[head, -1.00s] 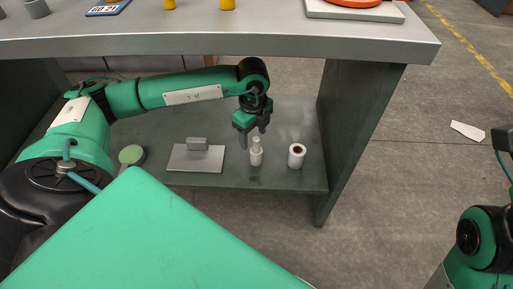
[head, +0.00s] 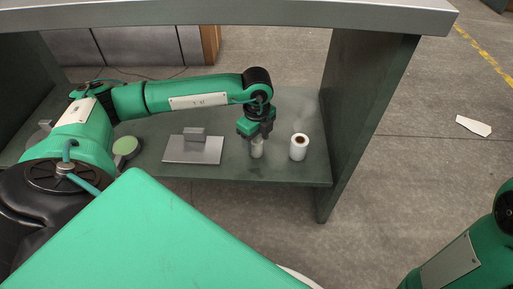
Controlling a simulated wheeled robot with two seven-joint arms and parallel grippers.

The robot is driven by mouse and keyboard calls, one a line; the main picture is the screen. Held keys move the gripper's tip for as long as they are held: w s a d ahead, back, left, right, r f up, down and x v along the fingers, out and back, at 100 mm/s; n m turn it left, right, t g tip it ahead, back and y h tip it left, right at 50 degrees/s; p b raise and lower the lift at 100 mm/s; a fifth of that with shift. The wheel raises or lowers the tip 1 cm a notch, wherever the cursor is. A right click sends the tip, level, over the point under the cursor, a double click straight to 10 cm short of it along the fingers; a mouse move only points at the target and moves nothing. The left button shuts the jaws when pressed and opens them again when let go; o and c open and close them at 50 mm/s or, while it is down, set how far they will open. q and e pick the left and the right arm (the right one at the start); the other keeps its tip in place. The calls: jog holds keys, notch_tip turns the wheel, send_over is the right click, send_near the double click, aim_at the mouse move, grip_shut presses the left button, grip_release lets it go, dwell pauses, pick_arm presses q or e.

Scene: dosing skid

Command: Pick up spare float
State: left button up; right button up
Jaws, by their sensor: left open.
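The spare float, seemingly the small pale bottle-shaped piece (head: 257,150), stands upright on the lower shelf (head: 230,110) of the bench. My left gripper (head: 256,138) is open and points down right over it. The fingers hide its narrow top, and only its wider lower part shows below them. I cannot tell whether the fingers touch it. My right gripper is out of view; only part of my right arm shows at the lower right.
A white roll (head: 299,147) with a dark core stands close to the right. A grey plate with a block (head: 194,148) lies to the left, and a round green-topped thing (head: 126,147) farther left. The bench top (head: 250,12) overhangs the shelf; a side panel (head: 365,110) closes its right end.

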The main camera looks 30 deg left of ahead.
pick_arm(q)
jog(key=c, duration=1.1)
jog(key=shift+r, duration=0.15)
